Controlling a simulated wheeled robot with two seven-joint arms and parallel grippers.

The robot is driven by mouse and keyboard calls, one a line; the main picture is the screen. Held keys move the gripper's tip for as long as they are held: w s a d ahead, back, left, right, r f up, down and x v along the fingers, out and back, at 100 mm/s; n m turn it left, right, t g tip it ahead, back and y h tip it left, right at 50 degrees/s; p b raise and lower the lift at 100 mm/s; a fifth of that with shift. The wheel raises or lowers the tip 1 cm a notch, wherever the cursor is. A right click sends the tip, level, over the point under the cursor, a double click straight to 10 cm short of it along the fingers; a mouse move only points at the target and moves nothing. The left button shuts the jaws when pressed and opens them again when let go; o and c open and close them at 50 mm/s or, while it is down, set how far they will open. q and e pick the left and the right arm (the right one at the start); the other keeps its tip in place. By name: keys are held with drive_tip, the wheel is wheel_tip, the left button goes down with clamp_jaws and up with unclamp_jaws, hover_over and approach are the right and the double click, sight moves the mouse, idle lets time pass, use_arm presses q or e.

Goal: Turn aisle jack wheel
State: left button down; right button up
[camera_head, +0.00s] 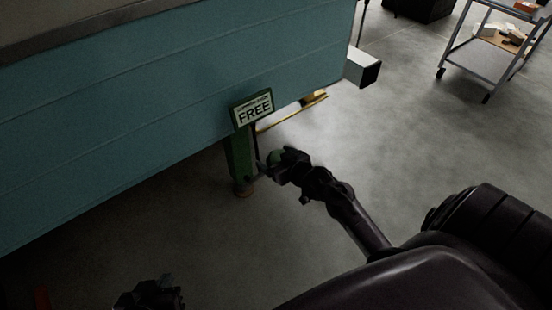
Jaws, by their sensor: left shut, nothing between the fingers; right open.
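The jack is a green upright post (240,158) beside the teal camper body, with a small tan foot on the floor. A green part, likely its wheel (274,157), shows at the post's right side, mostly hidden by my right gripper. My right gripper (276,168) is open, with its fingers at the green part. I cannot tell whether they touch it or are around it. My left gripper (150,294) is shut and empty at the bottom edge, low and left, well apart from the jack.
A sign reading FREE (254,110) is above the jack. The teal camper side (150,110) fills the upper left, with a square beam end (364,69) sticking out. A yellow bar (292,110) lies behind. A grey cart (490,55) stands top right. The floor between is clear.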

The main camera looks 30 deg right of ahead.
drive_tip(key=shift+c, duration=0.2)
